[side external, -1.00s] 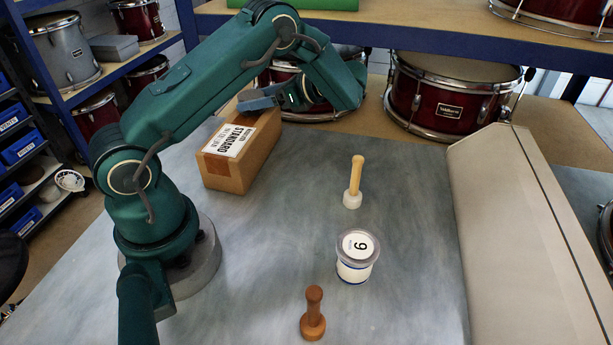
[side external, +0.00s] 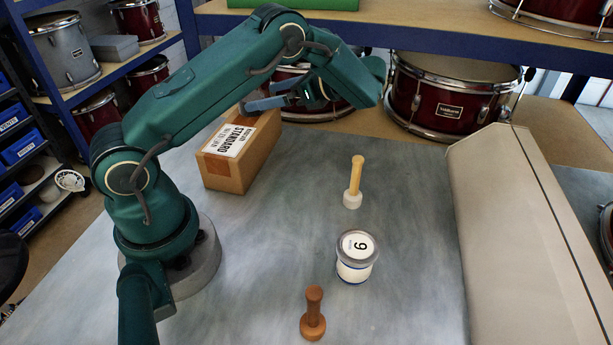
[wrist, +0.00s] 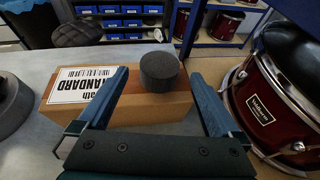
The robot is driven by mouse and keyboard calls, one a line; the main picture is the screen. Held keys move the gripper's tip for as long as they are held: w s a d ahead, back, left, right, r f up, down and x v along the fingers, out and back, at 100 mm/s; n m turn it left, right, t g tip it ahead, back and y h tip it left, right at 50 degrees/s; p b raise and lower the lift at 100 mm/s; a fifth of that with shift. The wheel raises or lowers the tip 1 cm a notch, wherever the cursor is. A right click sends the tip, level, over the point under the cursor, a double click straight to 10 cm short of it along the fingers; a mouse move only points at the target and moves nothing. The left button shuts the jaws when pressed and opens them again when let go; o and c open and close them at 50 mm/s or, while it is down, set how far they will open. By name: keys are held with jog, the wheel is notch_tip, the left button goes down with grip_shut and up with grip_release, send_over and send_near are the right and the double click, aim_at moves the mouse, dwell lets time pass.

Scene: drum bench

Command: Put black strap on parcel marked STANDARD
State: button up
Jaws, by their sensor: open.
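The parcel marked STANDARD (side external: 240,155) is a brown cardboard box with a white label, lying on the grey bench beside my base. It also shows in the wrist view (wrist: 150,108). The black strap, seen as a short dark roll (wrist: 159,72), rests on the parcel's top in the wrist view. In the side view my fingers largely hide it. My gripper (side external: 262,101) is open just above the parcel's far end. In the wrist view its two blue fingers lie apart, one on each side of the roll, with gaps to both.
A pale-handled mallet (side external: 355,183), a white tub marked 9 (side external: 356,258) and a brown wooden tool (side external: 313,315) stand on the open bench. A red drum (side external: 450,98) stands behind, below a blue-edged shelf (side external: 430,38). A long beige case (side external: 525,240) lies at right.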

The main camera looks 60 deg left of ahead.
jog(key=shift+v, duration=2.15)
